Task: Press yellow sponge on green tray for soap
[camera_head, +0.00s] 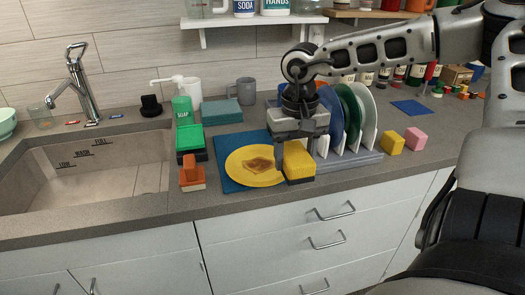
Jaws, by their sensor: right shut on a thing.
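My right gripper (295,142) points down over the counter, right of the yellow plate. It is shut on a yellow sponge (299,160) with a dark underside, partly hidden by the fingers. The sponge is at the plate's right edge; I cannot tell whether it touches the plate or mat. A green block-like object (189,137) with a dark base, which may be the green tray, is by the sink's right edge, left of the gripper. My left gripper is not in view.
A yellow plate (236,164) with a brown stain lies on a blue mat (228,142). A rack with upright plates (367,120) stands right of the gripper. An orange block (192,173) sits left of the mat. Yellow (391,141) and pink (416,138) blocks are farther right.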

